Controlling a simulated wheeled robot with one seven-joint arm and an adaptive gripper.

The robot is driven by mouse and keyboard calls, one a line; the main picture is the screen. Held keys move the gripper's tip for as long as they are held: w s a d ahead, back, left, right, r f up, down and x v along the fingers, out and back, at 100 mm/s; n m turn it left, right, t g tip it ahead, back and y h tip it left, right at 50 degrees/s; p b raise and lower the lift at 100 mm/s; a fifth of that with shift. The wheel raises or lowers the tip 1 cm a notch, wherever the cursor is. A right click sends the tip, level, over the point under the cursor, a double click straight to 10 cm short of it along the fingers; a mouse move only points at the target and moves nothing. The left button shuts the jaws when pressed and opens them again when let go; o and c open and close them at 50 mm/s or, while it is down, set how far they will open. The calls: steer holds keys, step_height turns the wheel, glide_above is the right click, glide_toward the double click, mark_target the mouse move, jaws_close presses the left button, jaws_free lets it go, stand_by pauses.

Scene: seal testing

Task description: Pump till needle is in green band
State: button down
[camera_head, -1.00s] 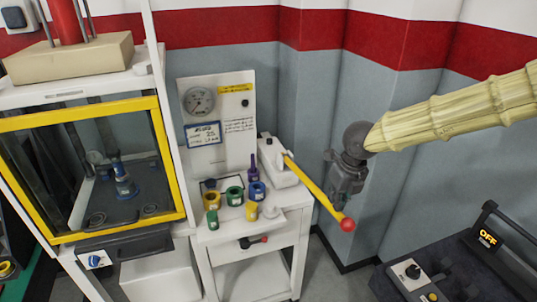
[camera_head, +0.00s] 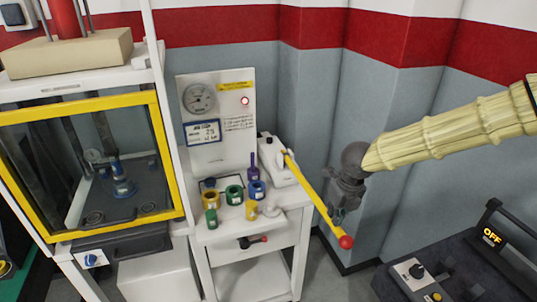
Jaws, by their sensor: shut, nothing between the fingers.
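The pressure gauge (camera_head: 198,98) is a round dial on the upright white panel (camera_head: 213,160). Its needle and any green band are too small to read. The pump lever (camera_head: 306,187) is a yellow bar with a red ball (camera_head: 346,242) at its end. It slopes down to the right from the white pump body (camera_head: 274,162). My gripper (camera_head: 337,216) is shut and empty, pointing down at the lever's outer part, just above the red ball. I cannot tell whether it touches the lever.
A red lamp (camera_head: 245,101) glows on the panel. Several coloured fittings, including a green ring (camera_head: 234,194), stand on the white cart (camera_head: 272,225). A yellow-framed chamber (camera_head: 88,170) is at left. A dark console (camera_head: 425,275) reading OFF is at lower right.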

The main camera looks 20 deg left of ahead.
mark_target(333, 229)
steer(key=shift+s+d+f+b, duration=0.1)
steer(key=shift+f+b, duration=1.15)
steer(key=shift+f, duration=1.95)
steer(key=shift+r, duration=0.1)
step_height(333, 229, up, 13)
steer(key=p, duration=1.1)
steer(key=shift+r, duration=0.1)
steer(key=shift+w, duration=0.2)
steer(key=shift+s+f+b, duration=0.15)
steer(key=shift+f+b, duration=1.4)
steer(key=shift+f, duration=1.85)
steer(key=shift+s+f+b, duration=0.1)
steer(key=shift+f+b, duration=1.4)
steer(key=shift+f, duration=1.85)
steer(key=shift+r, duration=0.1)
